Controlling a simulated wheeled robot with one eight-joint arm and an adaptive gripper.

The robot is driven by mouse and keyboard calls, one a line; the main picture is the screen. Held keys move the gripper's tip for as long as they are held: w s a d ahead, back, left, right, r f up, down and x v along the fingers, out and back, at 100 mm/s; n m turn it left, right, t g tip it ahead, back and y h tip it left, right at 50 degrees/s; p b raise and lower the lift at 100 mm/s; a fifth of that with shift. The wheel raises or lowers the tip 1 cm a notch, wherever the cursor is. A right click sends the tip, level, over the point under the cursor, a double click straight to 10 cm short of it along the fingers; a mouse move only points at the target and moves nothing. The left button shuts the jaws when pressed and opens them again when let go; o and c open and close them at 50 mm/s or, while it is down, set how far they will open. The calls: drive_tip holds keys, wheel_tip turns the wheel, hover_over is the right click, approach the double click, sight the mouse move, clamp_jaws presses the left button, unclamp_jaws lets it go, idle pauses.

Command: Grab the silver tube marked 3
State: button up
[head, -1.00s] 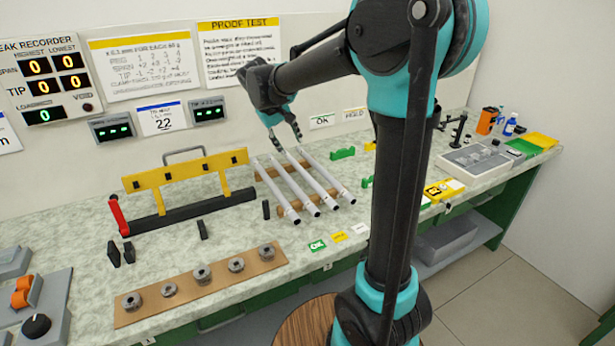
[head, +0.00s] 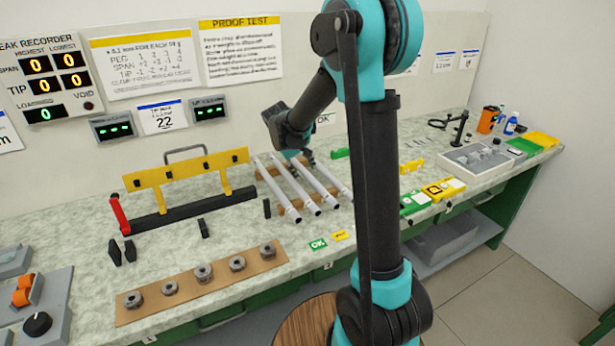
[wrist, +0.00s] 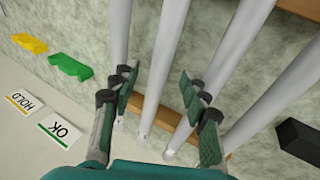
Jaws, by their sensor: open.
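Several silver tubes lie side by side across wooden supports on the bench; the head view shows one of them near the middle (head: 322,191). No number on any tube is legible. My gripper (head: 298,160) is over the far part of the tubes. In the wrist view my gripper (wrist: 158,84) is open, with one finger on each side of the second tube from the left (wrist: 162,58). The leftmost tube (wrist: 117,40) is just outside the left finger, and a third tube (wrist: 228,62) passes by the right finger. I cannot tell whether the fingers touch any tube.
A wooden support (wrist: 150,113) runs under the tubes. Green (wrist: 70,67) and yellow (wrist: 30,43) pieces lie on the other side.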

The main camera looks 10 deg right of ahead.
drive_tip(key=shift+x, duration=0.95)
clamp_jaws()
drive_tip(key=shift+r, duration=0.15)
